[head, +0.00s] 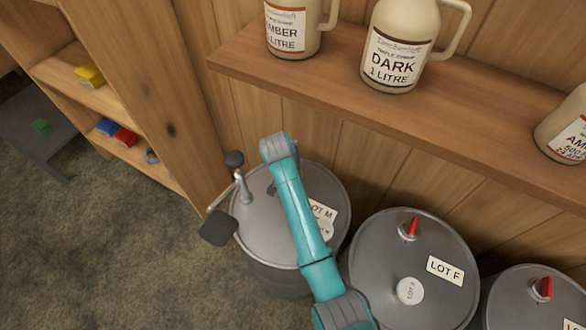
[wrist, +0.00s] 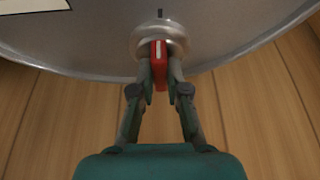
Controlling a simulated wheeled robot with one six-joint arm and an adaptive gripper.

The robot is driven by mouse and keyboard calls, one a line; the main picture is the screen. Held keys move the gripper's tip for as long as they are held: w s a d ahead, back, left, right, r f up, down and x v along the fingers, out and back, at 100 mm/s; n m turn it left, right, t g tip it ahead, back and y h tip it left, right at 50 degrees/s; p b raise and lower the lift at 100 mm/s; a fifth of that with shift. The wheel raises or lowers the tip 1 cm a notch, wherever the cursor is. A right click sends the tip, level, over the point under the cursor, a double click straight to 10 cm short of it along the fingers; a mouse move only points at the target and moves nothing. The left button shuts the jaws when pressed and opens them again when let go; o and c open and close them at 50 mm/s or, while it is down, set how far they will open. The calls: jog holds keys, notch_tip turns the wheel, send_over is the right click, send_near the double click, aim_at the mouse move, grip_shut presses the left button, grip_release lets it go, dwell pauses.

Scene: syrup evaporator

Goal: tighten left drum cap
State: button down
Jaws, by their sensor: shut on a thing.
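The left drum (head: 262,228) is grey metal with a white LOT M label (head: 322,215), partly covered by my teal arm. Its cap is hidden behind my arm in the head view. In the wrist view, my gripper (wrist: 160,68) is shut on the red handle of the cap (wrist: 158,50), one finger on each side. The handle bears a short pale line and sits in a round silver collar (wrist: 142,38) near the drum's rim. A short dark mark shows on the lid beyond the collar, roughly in line with the handle.
The middle drum (head: 382,265), labelled LOT F, and a right drum (head: 520,305) stand alongside, each with a red-handled cap. A wooden shelf (head: 400,110) with syrup jugs overhangs behind. A crank-like metal rod with black ends (head: 240,187) shows at the left drum's left edge.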

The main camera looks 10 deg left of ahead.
jog(key=shift+m, duration=0.4)
jog(key=c, duration=1.2)
grip_release()
jog(key=shift+o, duration=0.2)
jog(key=v, duration=1.2)
jog(key=shift+w+a, duration=0.1)
jog(key=shift+a, duration=0.05)
